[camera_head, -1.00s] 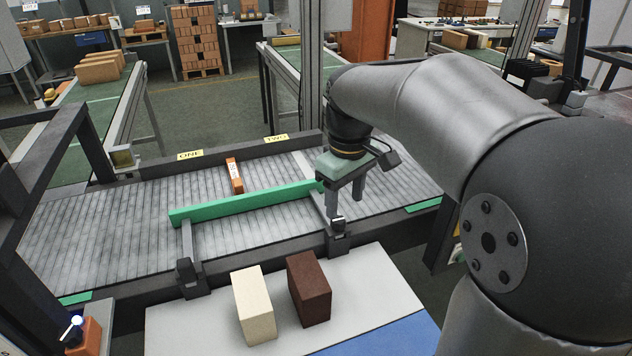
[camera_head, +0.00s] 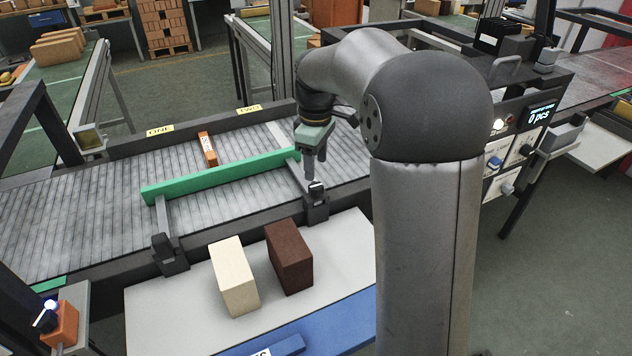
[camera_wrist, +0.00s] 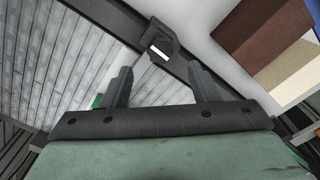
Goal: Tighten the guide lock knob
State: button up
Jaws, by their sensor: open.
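A green guide rail (camera_head: 220,175) lies across the roller conveyor, held by two arms that run to black clamps at the near edge. The right clamp (camera_head: 316,208) has a small dark knob with a white mark on top (camera_head: 316,187). In the wrist view the knob (camera_wrist: 160,50) shows between and beyond my fingertips. My gripper (camera_head: 314,167) is just above the right clamp, pointing down, open and empty. In the wrist view its two fingers (camera_wrist: 160,76) are spread apart, with no contact on the knob visible. The left clamp (camera_head: 168,255) stands clear of my gripper.
An orange brick (camera_head: 207,149) lies on the conveyor behind the rail. A cream block (camera_head: 234,277) and a dark brown block (camera_head: 289,257) stand on the pale table (camera_head: 165,325) in front. A control panel (camera_head: 512,145) with a display is at right.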

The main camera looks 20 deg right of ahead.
aim_at(316, 185)
notch_tip(316, 185, down, 6)
jog(key=shift+f, duration=0.2)
jog(key=shift+c, duration=0.3)
jog(key=c, duration=0.9)
